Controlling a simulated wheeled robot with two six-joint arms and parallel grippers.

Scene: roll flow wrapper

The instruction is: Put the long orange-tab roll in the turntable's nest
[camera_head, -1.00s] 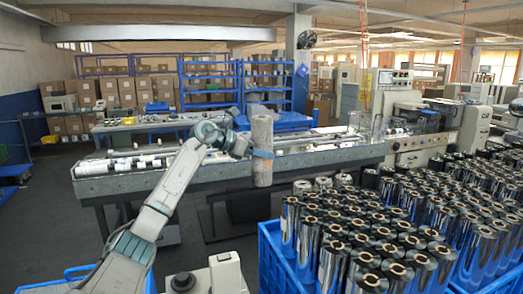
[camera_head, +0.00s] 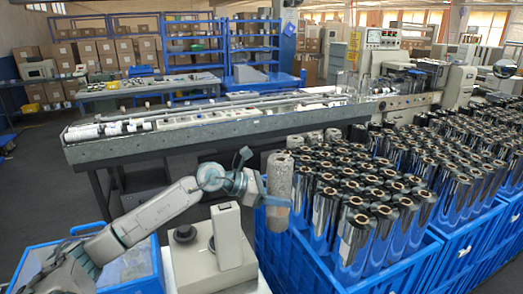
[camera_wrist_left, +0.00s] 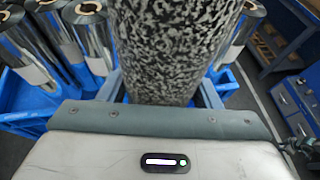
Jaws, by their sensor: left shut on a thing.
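A tall grey speckled roll (camera_head: 279,185) stands upright in my left gripper (camera_head: 277,201), whose blue fingers are shut around its lower middle. The roll fills the middle of the left wrist view (camera_wrist_left: 172,45). No orange tab shows on its visible side. Below and left of it in the head view is a pale machine with a low dark round part (camera_head: 184,233) and a taller grey block (camera_head: 227,235). The round part may be the turntable's nest, but I cannot tell. My right gripper is not in view.
Blue crates (camera_head: 395,270) full of shiny foil rolls (camera_head: 350,215) stand just right of the held roll. A long grey conveyor bench (camera_head: 130,150) runs behind. A blue bin (camera_head: 35,262) is at the near left. Shelves and cartons are far back.

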